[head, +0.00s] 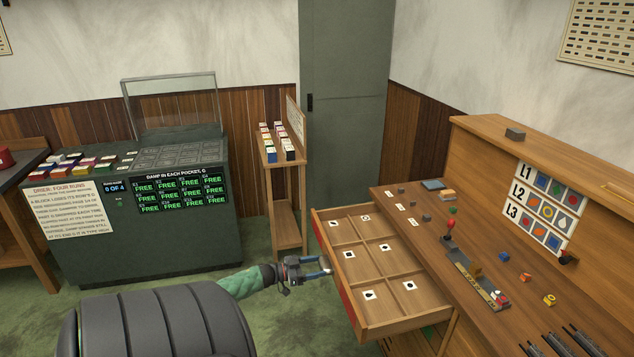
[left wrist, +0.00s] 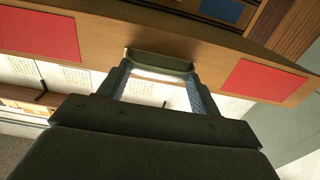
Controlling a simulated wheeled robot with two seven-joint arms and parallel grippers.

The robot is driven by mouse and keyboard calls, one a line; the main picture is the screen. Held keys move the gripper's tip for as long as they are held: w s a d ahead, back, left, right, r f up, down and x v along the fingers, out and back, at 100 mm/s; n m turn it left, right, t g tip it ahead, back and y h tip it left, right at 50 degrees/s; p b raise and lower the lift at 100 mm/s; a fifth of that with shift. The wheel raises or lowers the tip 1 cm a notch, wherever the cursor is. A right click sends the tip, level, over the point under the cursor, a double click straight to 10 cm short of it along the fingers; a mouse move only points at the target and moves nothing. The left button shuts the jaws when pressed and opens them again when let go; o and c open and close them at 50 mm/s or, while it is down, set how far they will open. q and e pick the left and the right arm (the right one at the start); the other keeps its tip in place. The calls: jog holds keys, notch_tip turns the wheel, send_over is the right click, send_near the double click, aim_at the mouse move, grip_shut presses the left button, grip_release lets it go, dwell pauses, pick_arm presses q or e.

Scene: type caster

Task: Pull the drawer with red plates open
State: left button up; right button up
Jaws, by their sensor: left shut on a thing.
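The wooden drawer (head: 378,312) with red plates stands pulled out from the workbench on the right in the head view. Its inside shows several compartments with small white cards. In the left wrist view its front carries two red plates (left wrist: 45,34) (left wrist: 262,81), with a handle (left wrist: 160,66) between them. My left gripper (head: 328,268) is at the drawer front, and in the left wrist view its fingers (left wrist: 160,84) are at the handle, shut on it. My right gripper is not in view.
The workbench (head: 410,208) holds a red-knobbed lever (head: 449,228), small blocks and a picture board (head: 547,208). A dark dryer cabinet (head: 140,225) stands at left, and a narrow wooden stand (head: 287,208) behind. Green floor is open left of the drawer.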

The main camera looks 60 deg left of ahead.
pick_arm(q)
jog(key=o, duration=1.2)
jog(key=shift+o, duration=0.2)
jog(key=shift+s+a, duration=0.1)
jog(key=b+v, duration=0.3)
jog(key=v, duration=0.4)
jog(key=shift+s, duration=0.25)
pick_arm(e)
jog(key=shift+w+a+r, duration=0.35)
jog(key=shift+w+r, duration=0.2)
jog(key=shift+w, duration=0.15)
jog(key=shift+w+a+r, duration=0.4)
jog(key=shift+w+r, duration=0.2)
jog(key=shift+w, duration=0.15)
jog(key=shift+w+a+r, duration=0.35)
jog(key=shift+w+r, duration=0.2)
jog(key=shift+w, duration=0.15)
pick_arm(q)
jog(key=shift+a, duration=0.1)
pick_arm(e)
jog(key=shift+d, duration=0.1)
